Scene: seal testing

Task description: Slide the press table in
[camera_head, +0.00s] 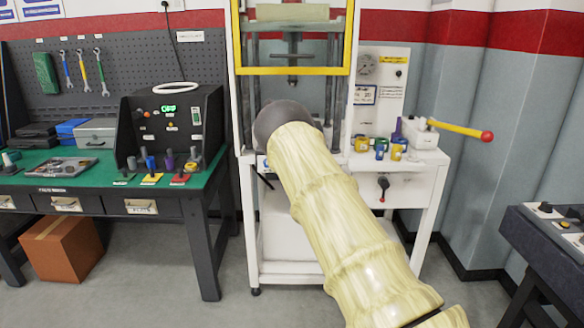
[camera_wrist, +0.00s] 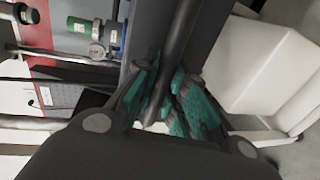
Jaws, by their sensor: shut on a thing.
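The press (camera_head: 243,110) stands at the centre of the head view, a white frame with a yellow-edged guard (camera_head: 292,71). My pale sleeved arm reaches up to it and covers its middle, so the press table and my gripper are hidden there. In the wrist view my gripper (camera_wrist: 165,100) has its teal-padded fingers closed around a dark bar (camera_wrist: 178,45), which looks like a handle. I cannot see clearly how the bar joins the press table.
A green-topped bench (camera_head: 60,178) with a black control box (camera_head: 172,128) is at left. Small coloured parts and a red-tipped yellow lever (camera_head: 462,131) are right of the press. A dark table (camera_head: 545,240) stands at right. A cardboard box (camera_head: 62,250) lies on the floor.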

